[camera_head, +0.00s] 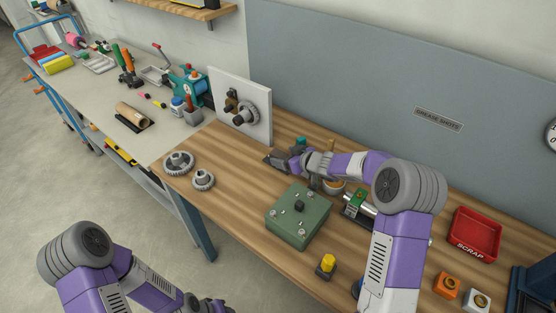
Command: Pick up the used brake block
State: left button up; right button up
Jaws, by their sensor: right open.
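No part stands out clearly as the used brake block. A white upright panel (255,88) carries a dark round wheel (248,114) with small dark and brassy parts beside it. My right gripper (270,160) is open, low over the wooden bench just right of the panel's foot, pointing left. It is apart from the wheel, and I see nothing held; its fingertips are small and dark. My left arm is at the lower left, away from the bench. Its dark gripper (216,306) is partly cut off by the bottom edge, so its jaws are unclear.
A green box (297,217) with knobs stands mid-bench. Two gears (178,163) (203,180) lie at left. A yellow-topped piece (326,265) is in front. A red scrap tray (474,234), orange block (447,285) and pale-topped block (477,300) are right. Bare wood lies left of the box.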

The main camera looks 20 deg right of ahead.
jog(key=shift+w+a+f, duration=0.2)
jog(key=shift+w+f, duration=0.05)
jog(key=shift+w, duration=0.2)
pick_arm(q)
jog(key=shift+w+f, duration=0.2)
jog(key=shift+f, duration=0.2)
pick_arm(e)
jog(key=shift+s+r, duration=0.1)
jog(key=c, duration=1.3)
pick_arm(q)
jog(key=shift+r, duration=0.1)
